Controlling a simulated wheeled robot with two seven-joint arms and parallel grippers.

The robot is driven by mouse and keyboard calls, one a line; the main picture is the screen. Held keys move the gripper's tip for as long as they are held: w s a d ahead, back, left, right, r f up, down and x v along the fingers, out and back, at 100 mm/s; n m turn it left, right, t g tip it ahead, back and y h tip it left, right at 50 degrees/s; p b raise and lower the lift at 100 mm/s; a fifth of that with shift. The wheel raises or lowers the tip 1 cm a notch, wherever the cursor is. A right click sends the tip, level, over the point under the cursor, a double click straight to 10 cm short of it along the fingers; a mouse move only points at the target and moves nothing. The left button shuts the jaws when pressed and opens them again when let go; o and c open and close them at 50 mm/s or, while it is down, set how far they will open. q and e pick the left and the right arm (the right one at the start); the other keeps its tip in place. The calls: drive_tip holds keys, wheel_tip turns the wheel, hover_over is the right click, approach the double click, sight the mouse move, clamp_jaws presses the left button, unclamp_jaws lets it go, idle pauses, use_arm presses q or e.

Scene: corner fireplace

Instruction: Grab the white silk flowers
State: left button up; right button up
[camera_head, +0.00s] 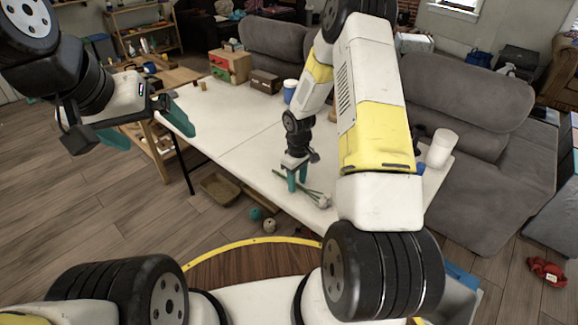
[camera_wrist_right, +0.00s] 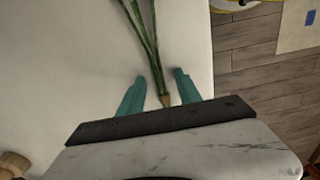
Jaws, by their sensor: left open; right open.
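The white silk flowers lie on the white table (camera_head: 245,150). Their green stems (camera_head: 303,190) and a pale bloom (camera_head: 323,201) show near the table's front edge in the head view. In the right wrist view the green stems (camera_wrist_right: 147,42) run up out of the picture, and the blooms are out of that view. My right gripper (camera_head: 297,184) points down over the stem end. It is open, with the stem end between its teal fingers (camera_wrist_right: 155,88); I cannot tell whether they touch. My left gripper (camera_head: 148,132) is open and empty, left of the table.
A white cup (camera_head: 441,148) stands at the table's right end. A blue-and-white container (camera_head: 290,91), a dark box (camera_head: 265,81) and a red-green box (camera_head: 230,66) stand at the back. A grey sofa (camera_head: 460,105) lies behind. Balls (camera_head: 269,225) and a tray (camera_head: 219,188) are below the front edge.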

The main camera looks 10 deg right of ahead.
clamp_jaws()
idle(0.4)
